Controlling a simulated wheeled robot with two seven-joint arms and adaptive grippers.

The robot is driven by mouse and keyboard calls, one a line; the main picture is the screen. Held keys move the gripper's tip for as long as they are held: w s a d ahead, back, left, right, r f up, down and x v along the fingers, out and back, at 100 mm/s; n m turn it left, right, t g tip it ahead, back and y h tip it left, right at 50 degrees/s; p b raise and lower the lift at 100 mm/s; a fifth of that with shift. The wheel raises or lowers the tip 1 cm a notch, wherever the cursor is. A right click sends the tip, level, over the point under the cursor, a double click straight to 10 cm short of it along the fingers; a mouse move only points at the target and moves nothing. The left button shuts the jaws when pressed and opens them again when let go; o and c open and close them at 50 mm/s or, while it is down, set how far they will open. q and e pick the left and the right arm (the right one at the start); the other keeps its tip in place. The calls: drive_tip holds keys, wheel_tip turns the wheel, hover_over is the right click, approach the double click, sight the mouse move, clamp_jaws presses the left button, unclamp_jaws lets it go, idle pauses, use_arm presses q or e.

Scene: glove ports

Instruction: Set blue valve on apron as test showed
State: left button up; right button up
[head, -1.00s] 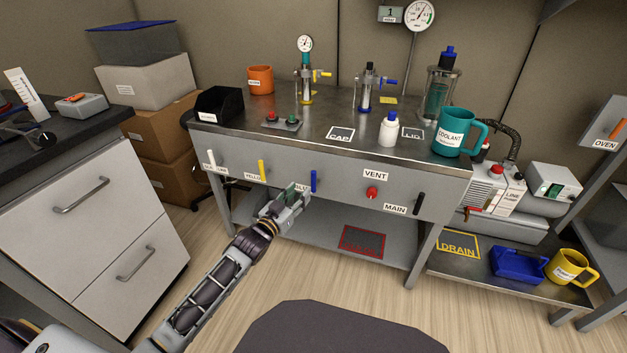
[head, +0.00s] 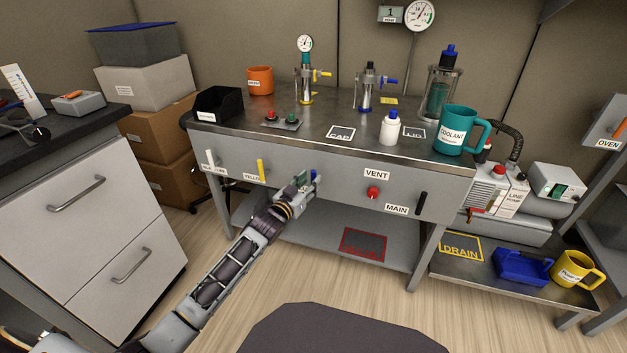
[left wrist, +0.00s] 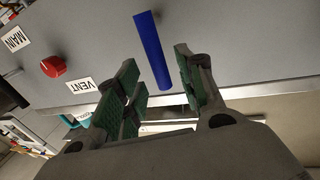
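The blue valve is a blue lever handle (head: 314,177) on the bench's grey front apron (head: 335,182), between the yellow lever and the VENT knob. In the head view my left gripper (head: 307,184) is in front of it and hides its lower part and label. In the left wrist view the blue handle (left wrist: 152,50) stands out between and beyond the fingertips, slightly tilted in the picture. My left gripper (left wrist: 158,80) is open, with green pads on either side of the handle's near end, and a gap shows on both sides. My right gripper is not in view.
The apron also carries a white lever (head: 210,160), yellow lever (head: 261,170), red VENT knob (head: 373,192) and black MAIN lever (head: 421,203). On the bench top stand a blue-levered fixture (head: 366,90), a white bottle (head: 390,128) and a teal COOLANT mug (head: 455,132).

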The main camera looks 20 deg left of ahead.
sight(312, 179)
use_arm(q)
drive_tip(key=shift+b+x, duration=0.6)
drive_tip(key=shift+x, duration=1.1)
clamp_jaws()
